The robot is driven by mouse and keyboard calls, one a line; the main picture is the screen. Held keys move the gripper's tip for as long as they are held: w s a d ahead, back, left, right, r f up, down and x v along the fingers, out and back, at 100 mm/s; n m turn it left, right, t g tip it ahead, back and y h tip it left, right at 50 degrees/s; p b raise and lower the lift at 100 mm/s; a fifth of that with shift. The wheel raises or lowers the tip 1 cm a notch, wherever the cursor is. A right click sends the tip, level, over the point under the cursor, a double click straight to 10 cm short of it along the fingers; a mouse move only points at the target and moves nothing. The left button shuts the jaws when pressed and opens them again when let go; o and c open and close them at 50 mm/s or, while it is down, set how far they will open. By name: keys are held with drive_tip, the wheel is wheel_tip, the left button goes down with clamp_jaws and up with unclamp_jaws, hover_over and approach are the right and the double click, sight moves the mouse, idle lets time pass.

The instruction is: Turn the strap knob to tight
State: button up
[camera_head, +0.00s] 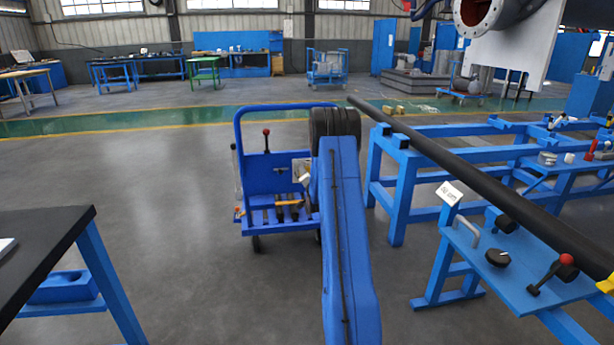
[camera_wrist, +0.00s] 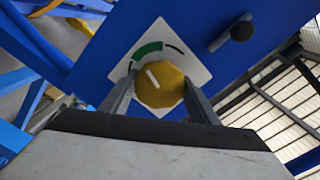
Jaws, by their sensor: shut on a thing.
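The strap knob (camera_wrist: 168,91) is a yellow, faceted knob with a white pointer line, seen in the wrist view. It sits on a white square plate (camera_wrist: 194,66) with a green arc and a thin black arc, on a blue panel. The pointer line slants to the upper left, toward the green arc. My gripper (camera_wrist: 160,94) has one finger on each side of the knob and is shut on it. In the head view my arm hides most of the area around the gripper, and I cannot make out the knob there.
A black-ended handle (camera_wrist: 240,31) sticks out of the panel right of the plate. In the head view, a blue cart (camera_head: 258,181) with a red-ball lever stands by my arm. A blue frame (camera_head: 400,190) carries a long black pipe (camera_head: 450,165).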

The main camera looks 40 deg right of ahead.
drive_tip(key=shift+f+m, duration=0.2)
drive_tip(key=shift+m, duration=0.3)
drive_tip(key=o, duration=1.1)
drive_tip(key=shift+r, duration=0.1)
drive_tip(key=shift+s+a, duration=0.1)
drive_tip(key=v, duration=1.7)
drive_tip(key=shift+s, duration=0.15)
